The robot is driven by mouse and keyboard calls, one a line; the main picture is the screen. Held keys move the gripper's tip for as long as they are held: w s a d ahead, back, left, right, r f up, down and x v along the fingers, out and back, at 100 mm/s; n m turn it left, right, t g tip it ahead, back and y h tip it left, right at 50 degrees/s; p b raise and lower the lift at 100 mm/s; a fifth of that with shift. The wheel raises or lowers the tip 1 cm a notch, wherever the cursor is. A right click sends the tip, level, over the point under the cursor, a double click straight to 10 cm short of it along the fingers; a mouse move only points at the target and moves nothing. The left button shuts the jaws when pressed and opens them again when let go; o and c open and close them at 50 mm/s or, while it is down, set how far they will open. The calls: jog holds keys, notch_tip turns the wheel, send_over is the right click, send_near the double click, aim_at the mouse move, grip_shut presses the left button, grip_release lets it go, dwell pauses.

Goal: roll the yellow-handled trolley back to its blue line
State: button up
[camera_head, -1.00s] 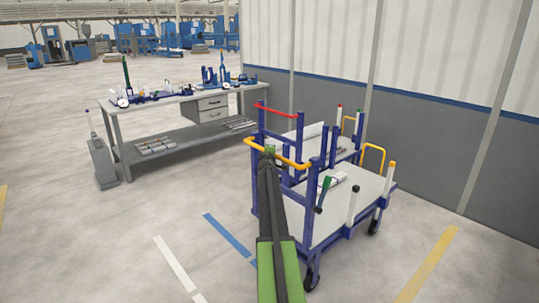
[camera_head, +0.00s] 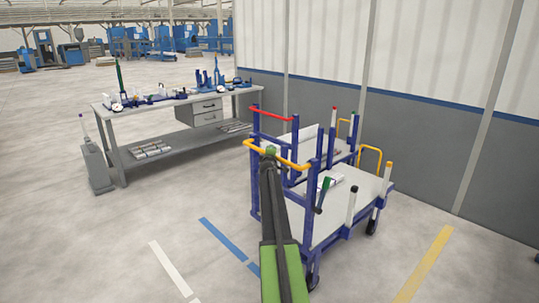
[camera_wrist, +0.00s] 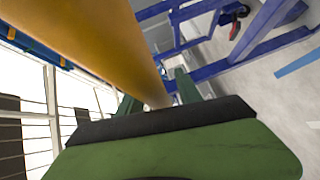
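The yellow-handled trolley (camera_head: 340,206) stands upright right of centre, with a blue frame and grey deck. Its yellow handle (camera_head: 295,161) is on the near left side. My gripper (camera_head: 270,152) reaches it from below in the head view. In the wrist view the handle (camera_wrist: 95,40) runs between the two green fingers (camera_wrist: 157,98), which are close on both sides of it. A blue floor line (camera_head: 224,239) lies left of the trolley, with its near end running behind my arm.
A red-handled trolley (camera_head: 272,113) stands close behind. A wall (camera_head: 415,130) is behind. White (camera_head: 173,269) and yellow (camera_head: 425,262) lines mark the floor; the left floor is clear.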

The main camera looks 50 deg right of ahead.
jog(key=shift+w+a, duration=0.1)
jog(key=shift+w, duration=0.05)
jog(key=p+v, duration=0.2)
jog(key=v, duration=1.5)
jog(key=shift+a, duration=0.15)
